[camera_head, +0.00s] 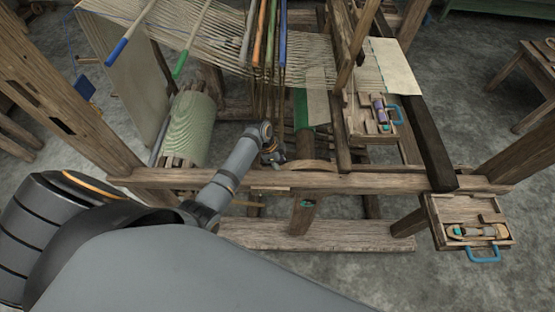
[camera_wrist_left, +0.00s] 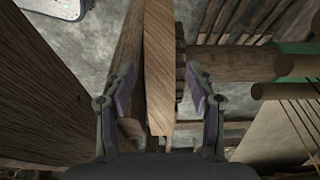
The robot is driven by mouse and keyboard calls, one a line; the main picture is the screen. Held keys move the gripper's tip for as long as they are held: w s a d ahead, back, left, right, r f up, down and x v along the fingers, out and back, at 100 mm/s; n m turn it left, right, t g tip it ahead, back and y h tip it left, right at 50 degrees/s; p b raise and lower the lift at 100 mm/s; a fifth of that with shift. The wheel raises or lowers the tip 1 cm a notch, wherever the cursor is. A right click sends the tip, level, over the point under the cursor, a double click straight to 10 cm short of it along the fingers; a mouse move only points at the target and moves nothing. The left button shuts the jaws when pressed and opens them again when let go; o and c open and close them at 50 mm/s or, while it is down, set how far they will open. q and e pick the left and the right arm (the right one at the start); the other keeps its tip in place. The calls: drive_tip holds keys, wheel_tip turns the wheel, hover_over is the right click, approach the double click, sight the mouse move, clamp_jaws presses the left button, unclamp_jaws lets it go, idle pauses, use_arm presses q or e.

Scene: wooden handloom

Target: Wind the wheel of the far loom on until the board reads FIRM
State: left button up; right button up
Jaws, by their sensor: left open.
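My left arm reaches in from the left over the front rail. My left gripper (camera_head: 272,157) is small and partly hidden at its wrist in the head view. In the wrist view its two fingers (camera_wrist_left: 158,100) are spread open. A pale wooden piece (camera_wrist_left: 158,60), seen edge-on, stands between them with gaps on both sides; it looks like the wheel's rim. A curved wooden edge (camera_head: 305,166) behind the front rail, below the green-wrapped roller (camera_head: 301,110), seems to be the same wheel. I can read no FIRM or other word on any board. My right gripper is not seen.
The loom's front rail (camera_head: 360,183) runs just in front of the gripper. A roll of pale green cloth (camera_head: 190,128) is left of the arm. Trays with blue handles (camera_head: 483,256) sit at the right. A dark wooden beam (camera_wrist_left: 40,90) fills the wrist view's left.

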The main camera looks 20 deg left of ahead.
use_arm(q)
drive_tip(key=v, duration=0.5)
drive_tip(key=shift+r, duration=0.3)
